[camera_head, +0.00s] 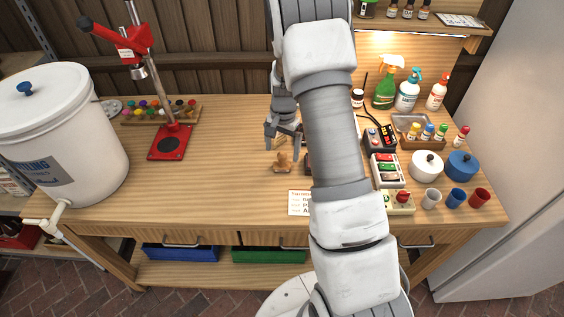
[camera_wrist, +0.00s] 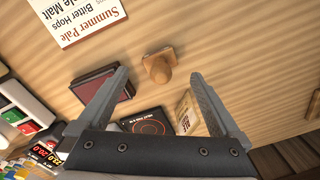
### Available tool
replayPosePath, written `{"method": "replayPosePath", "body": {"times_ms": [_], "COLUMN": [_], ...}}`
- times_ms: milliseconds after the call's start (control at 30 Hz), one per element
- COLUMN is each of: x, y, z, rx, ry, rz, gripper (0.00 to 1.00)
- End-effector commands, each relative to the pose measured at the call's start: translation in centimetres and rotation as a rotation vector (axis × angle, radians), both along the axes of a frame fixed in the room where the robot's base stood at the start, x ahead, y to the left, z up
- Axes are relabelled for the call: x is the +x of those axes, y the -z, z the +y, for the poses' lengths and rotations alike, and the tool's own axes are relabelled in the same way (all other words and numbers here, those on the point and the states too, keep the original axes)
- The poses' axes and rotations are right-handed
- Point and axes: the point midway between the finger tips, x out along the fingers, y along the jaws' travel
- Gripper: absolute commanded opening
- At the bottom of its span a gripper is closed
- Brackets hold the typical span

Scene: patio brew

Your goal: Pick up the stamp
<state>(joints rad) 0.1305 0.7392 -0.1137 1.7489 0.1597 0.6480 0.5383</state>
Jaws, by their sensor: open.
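The stamp (camera_head: 283,165), a small tan wooden piece with a knob handle, stands on the wooden workbench (camera_head: 225,180) near its middle. It also shows in the wrist view (camera_wrist: 160,66), just beyond and between the tips of my gripper (camera_wrist: 159,88). My gripper is open with nothing between its fingers. In the head view my gripper (camera_head: 284,140) is above the bench, just behind the stamp, and the two look apart. A dark red-edged pad (camera_wrist: 98,92) lies beside the left finger in the wrist view.
A printed card (camera_head: 299,203) lies in front of the stamp. A red bottle capper (camera_head: 170,140) and white bucket (camera_head: 62,135) stand left. Bottles, a multi-button box (camera_head: 387,170), pots and cups crowd the right. The bench left of the stamp is clear.

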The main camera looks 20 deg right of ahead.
Motion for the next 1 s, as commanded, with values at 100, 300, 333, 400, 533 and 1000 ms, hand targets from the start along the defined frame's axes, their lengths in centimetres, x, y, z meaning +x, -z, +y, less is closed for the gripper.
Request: {"method": "replayPosePath", "body": {"times_ms": [100, 300, 333, 400, 533, 1000], "x": [0.1, 0.1, 0.2, 0.3, 0.5, 0.6], "y": [1.2, 2.3, 2.5, 3.4, 5.0, 6.9], "z": [0.0, 0.0, 0.0, -0.1, -0.4, -0.3], "rx": [0.001, 0.001, 0.001, 0.002, 0.001, 0.000], "ry": [-0.001, -0.001, -0.001, -0.001, -0.001, -0.001], "rz": [0.001, 0.001, 0.001, 0.001, 0.001, -0.002], "gripper": [1.00, 1.00, 1.00, 1.00, 1.00, 0.96]}}
